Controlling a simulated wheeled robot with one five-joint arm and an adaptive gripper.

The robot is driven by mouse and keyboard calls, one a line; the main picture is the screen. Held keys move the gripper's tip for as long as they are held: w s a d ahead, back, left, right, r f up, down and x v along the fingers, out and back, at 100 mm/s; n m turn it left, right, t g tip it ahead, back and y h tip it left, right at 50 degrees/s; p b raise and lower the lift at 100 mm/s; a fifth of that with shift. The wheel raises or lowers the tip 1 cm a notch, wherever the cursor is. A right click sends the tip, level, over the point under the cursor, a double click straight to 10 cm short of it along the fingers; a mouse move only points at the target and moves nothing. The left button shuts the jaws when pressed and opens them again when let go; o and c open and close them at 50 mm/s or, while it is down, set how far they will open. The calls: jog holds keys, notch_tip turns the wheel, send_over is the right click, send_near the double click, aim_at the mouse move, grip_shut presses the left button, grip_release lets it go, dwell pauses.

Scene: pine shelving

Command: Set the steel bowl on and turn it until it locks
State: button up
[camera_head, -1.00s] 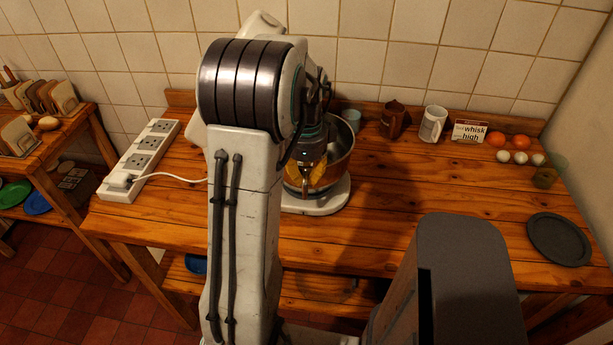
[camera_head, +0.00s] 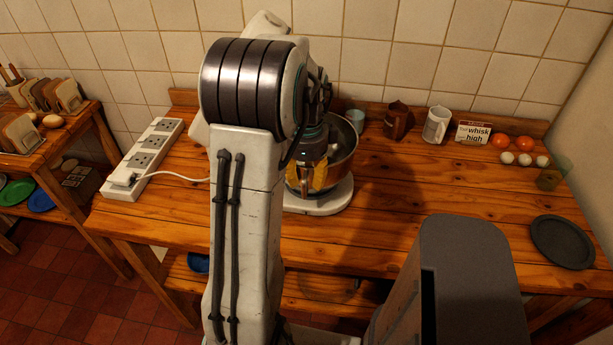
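The steel bowl (camera_head: 346,146) stands at the white mixer base (camera_head: 325,203) on the pine table, partly hidden by my arm. I cannot tell whether the bowl is seated or locked on the base. My gripper (camera_head: 319,180), with yellow finger pads, points down at the near side of the bowl, in front of it. My arm hides part of the fingers, so I cannot tell whether they are closed on the bowl's wall. The rest of the mixer is mostly hidden behind my arm.
A power strip (camera_head: 149,153) with a white cable lies left. A small pale cup (camera_head: 355,118), brown jug (camera_head: 398,121), white mug (camera_head: 436,125), "whisk high" card (camera_head: 473,133), oranges (camera_head: 513,142) and eggs (camera_head: 524,159) line the back. A dark plate (camera_head: 562,242) lies right. The middle right is clear.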

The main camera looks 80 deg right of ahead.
jog(key=shift+r, duration=3.75)
